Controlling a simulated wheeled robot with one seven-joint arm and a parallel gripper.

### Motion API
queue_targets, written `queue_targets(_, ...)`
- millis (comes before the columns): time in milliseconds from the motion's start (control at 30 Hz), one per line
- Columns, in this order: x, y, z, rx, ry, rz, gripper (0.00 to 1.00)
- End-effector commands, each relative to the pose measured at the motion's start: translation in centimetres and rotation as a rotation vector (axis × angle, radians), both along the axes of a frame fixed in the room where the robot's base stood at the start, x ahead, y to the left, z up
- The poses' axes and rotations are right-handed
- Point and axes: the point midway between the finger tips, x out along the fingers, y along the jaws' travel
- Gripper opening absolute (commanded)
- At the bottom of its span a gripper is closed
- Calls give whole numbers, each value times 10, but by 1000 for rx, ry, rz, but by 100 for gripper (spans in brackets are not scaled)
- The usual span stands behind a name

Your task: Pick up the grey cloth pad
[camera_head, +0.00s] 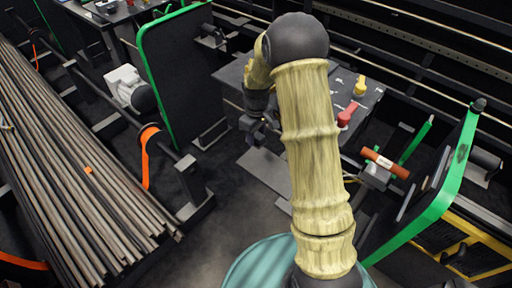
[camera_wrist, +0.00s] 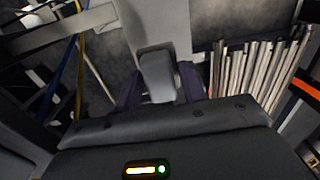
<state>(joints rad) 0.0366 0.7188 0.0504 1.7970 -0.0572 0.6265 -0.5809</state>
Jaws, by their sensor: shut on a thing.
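In the wrist view, my gripper (camera_wrist: 160,82) has its two dark fingers closed on either side of a smooth grey piece, the grey cloth pad (camera_wrist: 157,70). The pad sticks out beyond the fingers, and its near end is hidden by the gripper body. In the head view, my gripper (camera_head: 261,130) is beside the dark bench, left of my arm. It is small and dark there, and the pad cannot be made out between its fingers.
The dark bench (camera_head: 232,84) carries a red piece (camera_head: 346,116) and a yellow piece (camera_head: 360,86). Green-edged panels stand left (camera_head: 180,75) and right (camera_head: 440,190). A rack of long bars (camera_head: 70,150) fills the left. Dark floor (camera_head: 215,235) lies between rack and bench.

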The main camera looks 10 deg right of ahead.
Motion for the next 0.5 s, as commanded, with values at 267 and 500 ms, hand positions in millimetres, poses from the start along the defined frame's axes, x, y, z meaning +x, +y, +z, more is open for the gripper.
queue_targets(267, 1, 0, 66, 0, -4, 0, 19)
queue_targets(500, 0, 0, 84, 0, 0, 0, 19)
